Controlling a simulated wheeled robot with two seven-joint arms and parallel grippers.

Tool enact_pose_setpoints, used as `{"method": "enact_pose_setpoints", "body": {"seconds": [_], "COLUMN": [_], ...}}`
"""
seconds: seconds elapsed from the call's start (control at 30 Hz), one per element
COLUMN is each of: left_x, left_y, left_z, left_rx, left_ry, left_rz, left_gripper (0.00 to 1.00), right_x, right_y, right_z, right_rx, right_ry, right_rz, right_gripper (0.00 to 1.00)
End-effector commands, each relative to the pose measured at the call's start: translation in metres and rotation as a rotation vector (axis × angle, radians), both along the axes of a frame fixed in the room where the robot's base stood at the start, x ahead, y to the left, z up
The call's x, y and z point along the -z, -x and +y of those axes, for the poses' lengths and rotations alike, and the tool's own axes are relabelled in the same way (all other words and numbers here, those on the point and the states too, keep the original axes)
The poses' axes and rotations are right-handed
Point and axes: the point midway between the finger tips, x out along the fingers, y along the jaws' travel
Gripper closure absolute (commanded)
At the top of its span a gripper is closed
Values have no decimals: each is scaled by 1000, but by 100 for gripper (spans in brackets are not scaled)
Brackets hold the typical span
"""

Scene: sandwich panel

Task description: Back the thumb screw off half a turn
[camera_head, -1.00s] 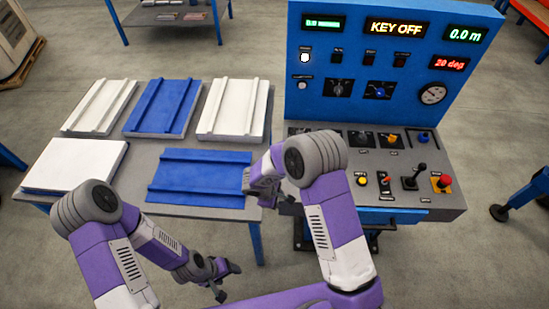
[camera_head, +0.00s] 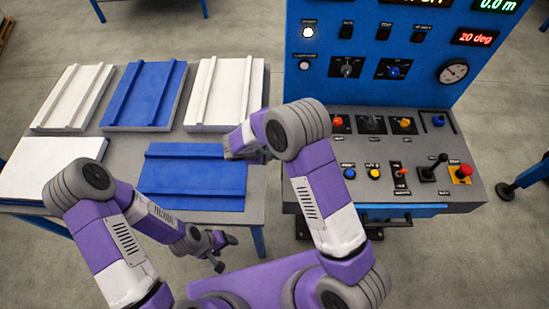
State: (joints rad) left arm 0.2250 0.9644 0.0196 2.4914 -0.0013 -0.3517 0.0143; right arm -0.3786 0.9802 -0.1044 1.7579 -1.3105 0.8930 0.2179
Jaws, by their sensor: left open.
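I cannot pick out a thumb screw for certain. The blue control console (camera_head: 300,181) carries knobs, buttons and levers on its sloped deck and upright face. A small blue knob (camera_head: 438,121) sits in a dark plate at the deck's right rear. My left gripper (camera_head: 226,252) is open and empty, low in the picture in front of the table, away from the console. My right gripper (camera_head: 236,146) points left by the upper right edge of a blue ribbed panel. Its own wrist partly hides it, so its jaws are unclear.
A grey table (camera_head: 256,190) holds white and blue panels, including the near blue panel (camera_head: 195,177). The deck has a black joystick (camera_head: 437,162) and a red button (camera_head: 464,171). A blue drawer with a handle (camera_head: 390,222) is below.

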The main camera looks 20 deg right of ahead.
Motion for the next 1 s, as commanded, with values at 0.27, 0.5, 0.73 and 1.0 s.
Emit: {"method": "enact_pose_setpoints", "body": {"seconds": [0.27, 0.5, 0.73, 1.0], "left_x": [27, 31, 37, 38], "left_y": [0, -1, 0, -1], "left_z": [0, 0, 0, 0], "left_rx": [0, 0, 0, 0], "left_ry": [0, 0, 0, 0], "left_rz": [-1, -1, -1, -1], "left_gripper": [33, 33, 33, 33], "right_x": [27, 49, 77, 87], "right_y": [0, -8, -19, -24], "right_z": [-1, -14, -31, -38], "right_rx": [0, 3, 2, 0], "right_ry": [0, 0, 0, 0], "right_rz": [0, 1, 1, -1], "right_gripper": [62, 62, 62, 62]}}
